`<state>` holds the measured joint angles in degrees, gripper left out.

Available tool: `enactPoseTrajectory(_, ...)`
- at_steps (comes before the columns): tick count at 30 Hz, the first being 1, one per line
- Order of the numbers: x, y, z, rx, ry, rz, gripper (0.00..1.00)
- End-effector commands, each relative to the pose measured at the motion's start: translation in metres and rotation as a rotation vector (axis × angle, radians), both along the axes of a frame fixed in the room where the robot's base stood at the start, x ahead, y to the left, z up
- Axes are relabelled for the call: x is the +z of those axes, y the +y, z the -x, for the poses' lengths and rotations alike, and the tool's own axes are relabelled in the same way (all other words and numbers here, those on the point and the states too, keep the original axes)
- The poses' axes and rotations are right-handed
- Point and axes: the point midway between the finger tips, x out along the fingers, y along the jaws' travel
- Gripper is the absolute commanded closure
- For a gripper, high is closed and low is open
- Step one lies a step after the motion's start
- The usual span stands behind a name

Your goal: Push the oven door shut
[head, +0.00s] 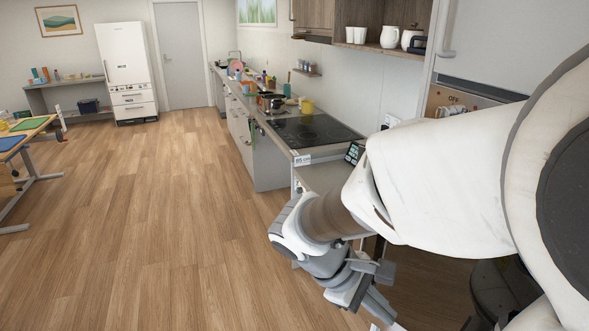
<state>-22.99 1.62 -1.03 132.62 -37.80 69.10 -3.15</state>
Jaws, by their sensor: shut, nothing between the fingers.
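My gripper (377,306) is low in the middle right of the head view, above the floor and pointing down to the right. Its fingers look shut and empty. I cannot make out the oven door in this view. A tall unit with a wood-framed recess (440,101) stands at the right, behind my arm, which covers most of its lower part. I cannot tell whether the gripper touches anything there.
A counter with a black cooktop (311,131) runs back along the right wall, with a pot (273,103) and a yellow mug (307,106) on it. A white fridge (127,70) stands at the back. A table (22,136) is at the left. The wooden floor (160,220) is clear.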

Motion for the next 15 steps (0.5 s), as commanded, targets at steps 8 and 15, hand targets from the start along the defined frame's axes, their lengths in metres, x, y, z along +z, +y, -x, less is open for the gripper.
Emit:
enactPoseTrajectory(8,-0.02,0.008,-0.026,0.185,0.129,0.212,1.0)
enactPoseTrajectory(15,-0.036,0.022,-0.051,0.349,0.217,0.395,1.0)
